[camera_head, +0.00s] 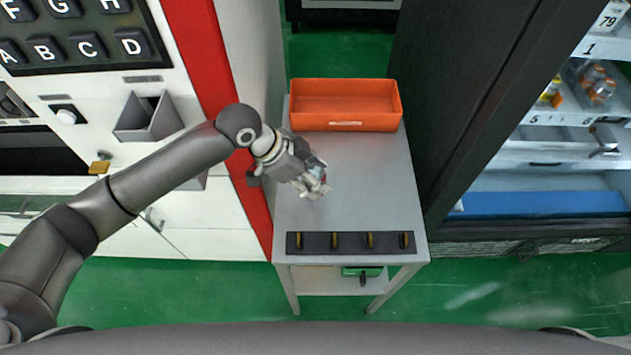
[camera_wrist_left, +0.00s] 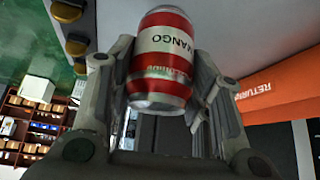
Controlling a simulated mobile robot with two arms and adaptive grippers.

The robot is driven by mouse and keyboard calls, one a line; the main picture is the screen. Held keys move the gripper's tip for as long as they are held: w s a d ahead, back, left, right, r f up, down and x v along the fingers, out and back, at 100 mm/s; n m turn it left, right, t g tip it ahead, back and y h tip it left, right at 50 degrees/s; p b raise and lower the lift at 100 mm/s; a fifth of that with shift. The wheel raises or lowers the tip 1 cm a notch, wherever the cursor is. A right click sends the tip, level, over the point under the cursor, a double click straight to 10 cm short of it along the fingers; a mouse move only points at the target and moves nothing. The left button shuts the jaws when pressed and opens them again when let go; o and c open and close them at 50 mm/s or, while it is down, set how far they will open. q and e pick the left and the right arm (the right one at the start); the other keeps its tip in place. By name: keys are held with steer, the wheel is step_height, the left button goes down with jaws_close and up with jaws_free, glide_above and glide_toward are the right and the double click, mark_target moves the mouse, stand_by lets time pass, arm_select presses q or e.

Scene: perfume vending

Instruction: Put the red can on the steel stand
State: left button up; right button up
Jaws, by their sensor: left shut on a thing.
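The red can (camera_wrist_left: 160,62), with a white band reading "MANGO", is between the fingers of my left gripper (camera_wrist_left: 155,85) in the left wrist view. My left gripper (camera_head: 315,183) is shut on it. In the head view the gripper hides nearly all of the can. The steel stand (camera_head: 360,180) is a grey table in the middle of the head view. The gripper with the can is over the left middle part of its top. I cannot tell whether the can touches the top. My right gripper is not in view.
An orange bin (camera_head: 345,106) sits at the stand's far end and also shows in the left wrist view (camera_wrist_left: 280,90). A dark strip with several brass pieces (camera_head: 350,242) lies along the near edge. A keypad machine stands left, an open dark cabinet right. The stand's right middle is clear.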

arm_select(q)
steer(key=shift+w+d+f+p, duration=0.15)
steer(key=shift+f+p, duration=0.35)
steer(key=shift+f, duration=1.3)
steer(key=o, duration=1.1)
steer(key=shift+f, duration=0.15)
steer(key=b+v, duration=0.1)
steer(key=v, duration=1.1)
